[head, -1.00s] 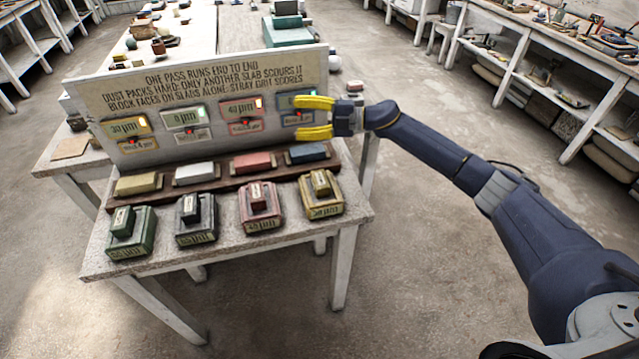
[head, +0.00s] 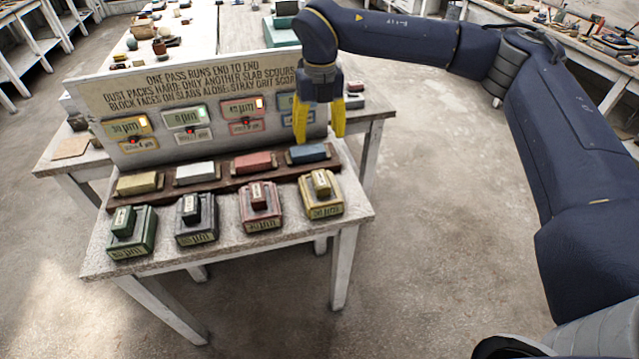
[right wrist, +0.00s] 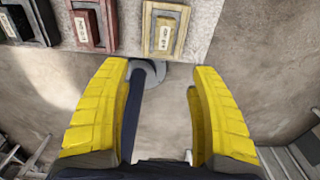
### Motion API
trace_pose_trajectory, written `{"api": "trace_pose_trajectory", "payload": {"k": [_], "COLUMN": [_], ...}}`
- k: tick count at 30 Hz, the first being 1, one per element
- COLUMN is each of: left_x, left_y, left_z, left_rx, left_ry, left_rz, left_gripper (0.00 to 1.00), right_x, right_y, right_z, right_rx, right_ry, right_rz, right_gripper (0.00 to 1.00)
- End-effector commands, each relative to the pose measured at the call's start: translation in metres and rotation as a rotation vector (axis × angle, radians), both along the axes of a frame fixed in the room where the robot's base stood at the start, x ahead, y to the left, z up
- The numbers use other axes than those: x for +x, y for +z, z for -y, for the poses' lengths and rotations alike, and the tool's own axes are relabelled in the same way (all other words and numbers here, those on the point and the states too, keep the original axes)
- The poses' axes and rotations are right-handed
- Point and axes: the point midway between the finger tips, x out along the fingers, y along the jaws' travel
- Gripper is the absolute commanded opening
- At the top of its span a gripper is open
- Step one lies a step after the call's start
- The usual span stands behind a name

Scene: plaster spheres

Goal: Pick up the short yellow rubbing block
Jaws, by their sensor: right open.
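A small yellow block (head: 321,183) lies on a larger yellow-framed slab (head: 325,212) at the front right of the bench. In the right wrist view this block (right wrist: 165,36) shows at the top centre, just beyond the fingertips. A longer yellow block (head: 137,184) lies at the left end of the brown rack. My right gripper (head: 319,126) is open and empty, pointing down in front of the sign, near the blue block (head: 309,153). Its two yellow fingers (right wrist: 160,72) are wide apart in the right wrist view. My left gripper is not in view.
Green (head: 131,240), black (head: 196,230) and red (head: 259,215) slabs, each with a small block on top, stand left of the yellow slab. The brown rack (head: 217,183) also holds white and red blocks. The upright sign (head: 95,85) stands behind.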

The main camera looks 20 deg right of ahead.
Motion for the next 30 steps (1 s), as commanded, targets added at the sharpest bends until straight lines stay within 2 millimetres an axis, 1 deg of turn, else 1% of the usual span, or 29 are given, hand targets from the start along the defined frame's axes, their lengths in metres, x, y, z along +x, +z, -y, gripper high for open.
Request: {"api": "trace_pose_trajectory", "payload": {"k": [2, 5, 15, 21, 25, 30], "left_x": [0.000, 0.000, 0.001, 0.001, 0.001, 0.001], "left_y": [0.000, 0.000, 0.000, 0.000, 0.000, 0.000], "left_z": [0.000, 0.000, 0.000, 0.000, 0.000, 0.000], "left_rx": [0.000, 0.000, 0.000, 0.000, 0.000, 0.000], "left_ry": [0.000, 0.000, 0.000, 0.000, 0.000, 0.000], "left_rz": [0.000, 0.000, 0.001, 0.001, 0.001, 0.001], "left_gripper": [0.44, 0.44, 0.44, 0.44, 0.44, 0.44], "right_x": [0.000, -0.001, -0.001, 0.000, 0.000, 0.000], "right_y": [-0.003, -0.015, -0.077, -0.105, -0.115, -0.120], "right_z": [0.003, 0.004, 0.004, 0.003, 0.003, 0.003], "right_rx": [-0.018, -0.024, -0.020, -0.020, -0.019, -0.019], "right_ry": [-0.004, -0.007, -0.007, -0.007, -0.006, -0.006], "right_rz": [0.005, 0.004, 0.004, 0.005, 0.007, 0.007], "right_gripper": [0.62, 0.62, 0.62, 0.62, 0.62, 0.62]}}
